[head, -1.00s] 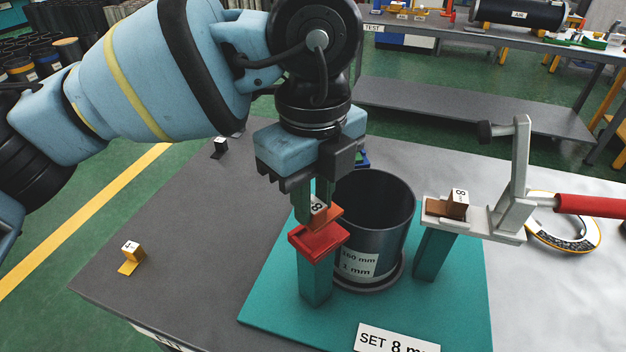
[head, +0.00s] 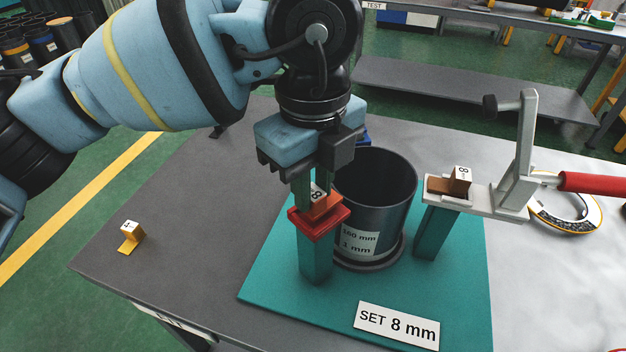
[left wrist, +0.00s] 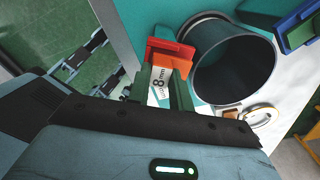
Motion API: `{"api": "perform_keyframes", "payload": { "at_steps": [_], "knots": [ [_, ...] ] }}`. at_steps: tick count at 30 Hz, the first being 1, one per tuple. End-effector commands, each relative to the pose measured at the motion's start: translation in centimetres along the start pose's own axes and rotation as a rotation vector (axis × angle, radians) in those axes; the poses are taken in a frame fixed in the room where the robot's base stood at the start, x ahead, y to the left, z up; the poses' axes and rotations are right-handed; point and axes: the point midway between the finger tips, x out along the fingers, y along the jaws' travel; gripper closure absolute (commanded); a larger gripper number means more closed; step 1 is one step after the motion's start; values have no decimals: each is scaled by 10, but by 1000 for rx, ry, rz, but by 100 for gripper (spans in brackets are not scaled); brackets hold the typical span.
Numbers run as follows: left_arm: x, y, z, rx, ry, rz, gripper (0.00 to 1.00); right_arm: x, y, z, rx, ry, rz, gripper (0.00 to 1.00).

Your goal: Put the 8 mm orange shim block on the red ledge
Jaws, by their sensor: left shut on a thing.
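My left gripper (head: 314,192) is shut on the orange shim block (head: 325,207), whose white face reads 8. The block is at the red ledge (head: 318,224), which tops a teal post on the teal base. It looks down on or just above the ledge; I cannot tell whether they touch. In the left wrist view the block (left wrist: 178,62) is between the fingers (left wrist: 163,88), with the red ledge (left wrist: 157,44) beside it. My right gripper is not in view.
A dark open cylinder (head: 376,205) stands close to the right of the ledge post. A brown block marked 8 (head: 461,180) sits on a white clamp bracket (head: 490,198) with a red handle. A yellow block marked 4 (head: 132,238) lies left. A "SET 8 mm" plate (head: 397,326) is in front.

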Motion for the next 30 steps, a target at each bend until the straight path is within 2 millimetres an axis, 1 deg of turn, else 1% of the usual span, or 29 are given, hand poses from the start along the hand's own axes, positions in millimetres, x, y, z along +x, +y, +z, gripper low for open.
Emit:
{"api": "perform_keyframes", "payload": {
  "at_steps": [23,24,29,30],
  "knots": [
    [12,0,0,0,0,0,100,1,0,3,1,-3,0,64],
    [12,0,0,0,0,0,75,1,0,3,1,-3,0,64],
    [11,0,0,0,0,0,54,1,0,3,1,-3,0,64],
    [11,0,0,0,0,0,53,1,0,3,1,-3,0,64]
  ]
}}
